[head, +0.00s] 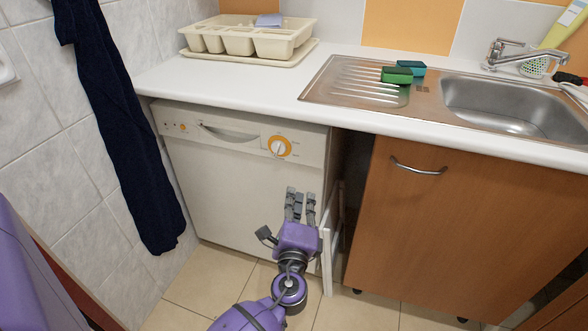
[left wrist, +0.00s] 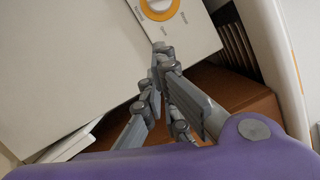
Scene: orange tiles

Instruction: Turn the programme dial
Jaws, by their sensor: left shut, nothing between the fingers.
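The programme dial (head: 279,147) is a white knob with an orange ring on the right part of the dishwasher's control panel. The white dishwasher (head: 215,190) stands under the counter with its door closed. My left gripper (head: 301,192) is below the dial, in front of the door's right side, pointing up and apart from the dial. In the left wrist view the dial (left wrist: 160,6) shows at the top edge, partly cut off, beyond the fingertips. The left gripper (left wrist: 163,48) is shut and empty there. My right gripper is in neither view.
A dark towel (head: 120,120) hangs on the tiled wall at left. A wooden cabinet (head: 450,230) with a metal handle stands to the right, past a dark gap. The white counter (head: 240,82) overhangs the panel. The sink (head: 510,105), sponges (head: 397,75) and cutlery tray (head: 250,37) are above.

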